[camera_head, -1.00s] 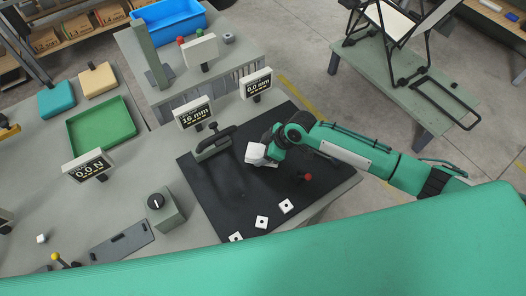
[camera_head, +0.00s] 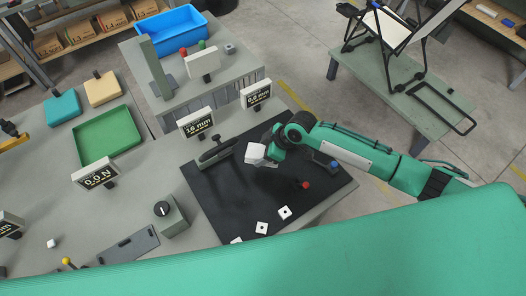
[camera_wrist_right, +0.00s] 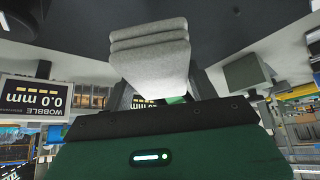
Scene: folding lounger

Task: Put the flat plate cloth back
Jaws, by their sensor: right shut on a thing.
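The cloth (camera_head: 255,153) is a small white-grey folded pad held at the end of my right arm. My right gripper (camera_head: 268,155) is shut on it above the upper part of the black flat plate (camera_head: 228,205). In the right wrist view, the cloth (camera_wrist_right: 152,52) shows as thick, stacked folds between the fingers. The fingertips are mostly hidden behind it. No contact between cloth and plate can be made out. My left gripper is out of view.
A dark handled tool (camera_head: 215,152) stands at the plate's upper left edge. Small white blocks (camera_head: 285,212) and a red knob (camera_head: 305,185) are on the plate. A green tray (camera_head: 107,137) lies left. A folding lounger (camera_head: 400,40) stands on a separate table.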

